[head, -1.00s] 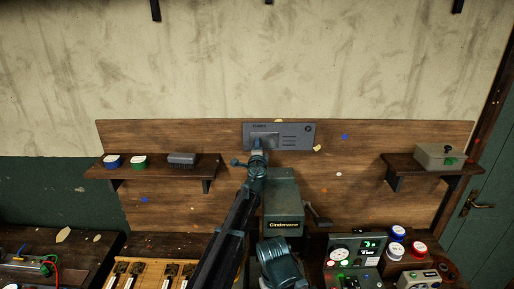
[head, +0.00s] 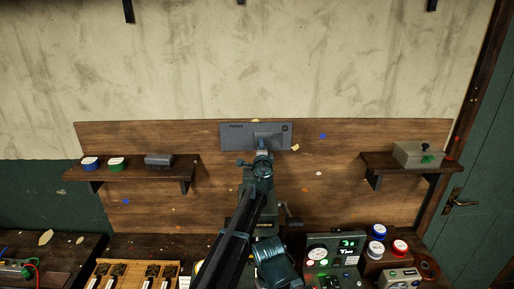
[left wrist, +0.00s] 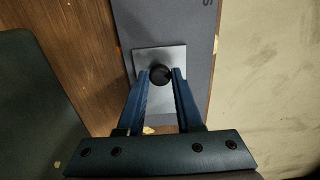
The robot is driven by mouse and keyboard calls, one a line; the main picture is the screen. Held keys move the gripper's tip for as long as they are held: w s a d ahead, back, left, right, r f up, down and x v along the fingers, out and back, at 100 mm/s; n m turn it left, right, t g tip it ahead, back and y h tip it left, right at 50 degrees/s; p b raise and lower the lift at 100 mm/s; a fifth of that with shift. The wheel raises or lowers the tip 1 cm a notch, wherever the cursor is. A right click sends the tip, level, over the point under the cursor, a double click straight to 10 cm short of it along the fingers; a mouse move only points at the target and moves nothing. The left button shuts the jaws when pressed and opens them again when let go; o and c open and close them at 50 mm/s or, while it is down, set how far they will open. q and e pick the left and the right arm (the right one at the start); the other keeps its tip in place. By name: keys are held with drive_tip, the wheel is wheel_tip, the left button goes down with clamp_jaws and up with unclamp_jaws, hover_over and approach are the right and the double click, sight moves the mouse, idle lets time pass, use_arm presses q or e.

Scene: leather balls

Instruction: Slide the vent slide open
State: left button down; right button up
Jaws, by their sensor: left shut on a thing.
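The vent is a grey metal plate (head: 232,138) mounted on the wooden back board. Its slide is a lighter square plate (head: 266,135) at the right part of the vent, and it also shows in the left wrist view (left wrist: 146,58). A round black knob (left wrist: 160,73) stands out from the slide. My left gripper (head: 261,147) reaches up to the slide. Its blue fingers (left wrist: 161,80) are shut on the knob, one on each side. The vent's slots do not show now. My right gripper is not in view.
A left shelf (head: 138,174) holds small items, and a right shelf (head: 376,163) holds a grey box (head: 418,154). Coloured flecks are scattered about. The board around the vent is clear.

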use_arm(q)
drive_tip(key=shift+d, duration=0.2)
drive_tip(key=c, duration=0.9)
unclamp_jaws()
drive_tip(key=shift+d, duration=0.1)
drive_tip(key=o, duration=0.3)
drive_tip(key=shift+d, duration=0.2)
drive_tip(key=shift+a, duration=0.15)
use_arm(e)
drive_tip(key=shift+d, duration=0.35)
use_arm(q)
drive_tip(key=shift+a, duration=0.1)
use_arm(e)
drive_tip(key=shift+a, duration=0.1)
use_arm(q)
drive_tip(key=shift+s, duration=0.1)
